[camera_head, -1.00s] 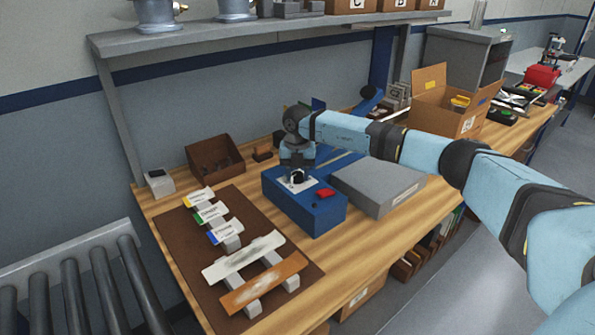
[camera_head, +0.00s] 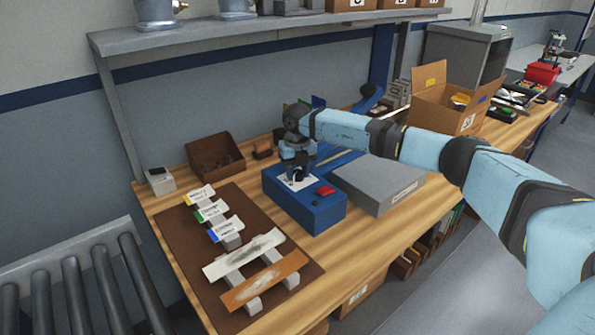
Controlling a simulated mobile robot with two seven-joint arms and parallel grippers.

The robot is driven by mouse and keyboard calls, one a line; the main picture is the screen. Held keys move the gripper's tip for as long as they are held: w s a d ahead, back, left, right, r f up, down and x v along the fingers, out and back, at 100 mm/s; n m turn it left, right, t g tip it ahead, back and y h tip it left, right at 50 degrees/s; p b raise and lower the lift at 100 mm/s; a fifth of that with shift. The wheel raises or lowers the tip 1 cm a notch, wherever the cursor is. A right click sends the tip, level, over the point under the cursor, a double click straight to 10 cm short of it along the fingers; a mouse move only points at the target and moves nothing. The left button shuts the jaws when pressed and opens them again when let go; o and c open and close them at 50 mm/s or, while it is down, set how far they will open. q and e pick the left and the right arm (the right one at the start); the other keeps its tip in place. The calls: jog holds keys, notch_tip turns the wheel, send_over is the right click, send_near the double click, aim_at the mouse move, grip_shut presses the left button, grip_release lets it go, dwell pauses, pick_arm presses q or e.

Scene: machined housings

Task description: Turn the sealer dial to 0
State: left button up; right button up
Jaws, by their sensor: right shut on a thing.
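The blue sealer box (camera_head: 320,217) stands on the wooden bench, with a white dial plate (camera_head: 287,182) and a red part (camera_head: 325,190) on its top. My right gripper (camera_head: 299,176) points down at the white plate and is shut on the dial, which is mostly hidden by the fingers. The dial's pointer and the marks around it are too small and too covered to read. My left gripper is not in view.
A grey box (camera_head: 378,187) is right of the sealer. A brown mat (camera_head: 180,229) with tagged pieces and two strips lies left. A brown bin (camera_head: 215,160) stands behind, and an open carton (camera_head: 440,121) is farther right. A shelf (camera_head: 270,30) runs above.

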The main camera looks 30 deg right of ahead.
aim_at(298, 171)
jog(key=o, duration=0.9)
jog(key=shift+r, duration=0.1)
notch_tip(298, 171, up, 14)
jog(key=shift+f, duration=0.15)
